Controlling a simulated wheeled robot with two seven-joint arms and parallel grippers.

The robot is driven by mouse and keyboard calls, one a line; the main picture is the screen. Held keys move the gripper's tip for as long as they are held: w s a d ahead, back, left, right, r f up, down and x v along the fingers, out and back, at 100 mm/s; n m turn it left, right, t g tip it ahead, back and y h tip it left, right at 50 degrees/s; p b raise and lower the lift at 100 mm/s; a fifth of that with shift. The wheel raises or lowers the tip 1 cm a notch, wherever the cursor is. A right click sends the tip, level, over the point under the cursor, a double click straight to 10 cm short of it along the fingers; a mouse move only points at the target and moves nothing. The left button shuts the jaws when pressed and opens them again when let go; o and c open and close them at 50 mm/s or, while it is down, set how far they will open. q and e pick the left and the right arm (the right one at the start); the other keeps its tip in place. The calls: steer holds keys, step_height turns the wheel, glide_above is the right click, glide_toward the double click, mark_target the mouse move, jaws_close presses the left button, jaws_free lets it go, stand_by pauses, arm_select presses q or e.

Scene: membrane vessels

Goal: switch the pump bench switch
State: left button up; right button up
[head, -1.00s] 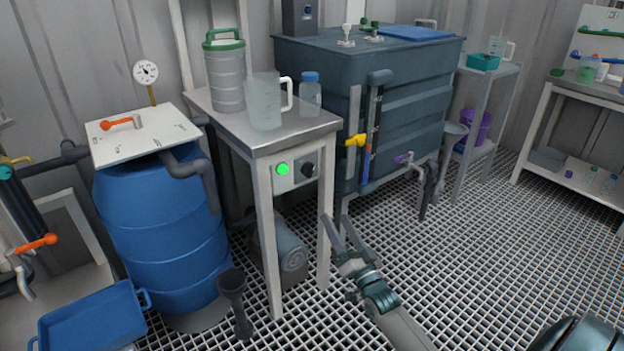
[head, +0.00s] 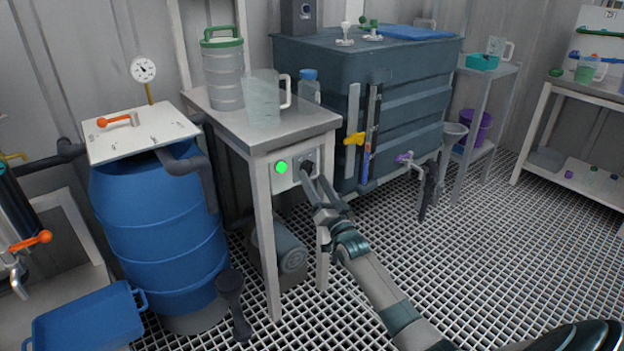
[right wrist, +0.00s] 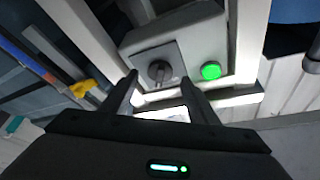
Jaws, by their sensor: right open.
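The pump bench (head: 262,133) is a small metal-topped table with a grey switch box (head: 290,171) under its front edge. The box bears a lit green lamp (head: 281,168) and a dark rotary switch (head: 307,168); in the right wrist view the lamp (right wrist: 211,70) is right of the switch (right wrist: 159,72). My right gripper (head: 309,180) is open at the switch, its fingertips partly covering it in the head view. In the right wrist view the gripper (right wrist: 160,84) has its fingers spread below and either side of the knob. I cannot tell whether they touch it. My left gripper is out of view.
A jug (head: 263,100), a canister (head: 222,75) and a bottle (head: 309,86) stand on the bench. A blue barrel (head: 160,225) is to the left, a dark tank (head: 410,95) to the right. A pump motor (head: 283,250) lies under the bench. Grating floor to the right is clear.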

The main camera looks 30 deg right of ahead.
mark_target(308, 168)
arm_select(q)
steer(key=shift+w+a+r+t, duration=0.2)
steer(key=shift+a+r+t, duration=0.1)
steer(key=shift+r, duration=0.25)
arm_select(e)
steer(key=shift+x, duration=1.25)
steer(key=c, duration=1.1)
steer(key=shift+o, duration=0.2)
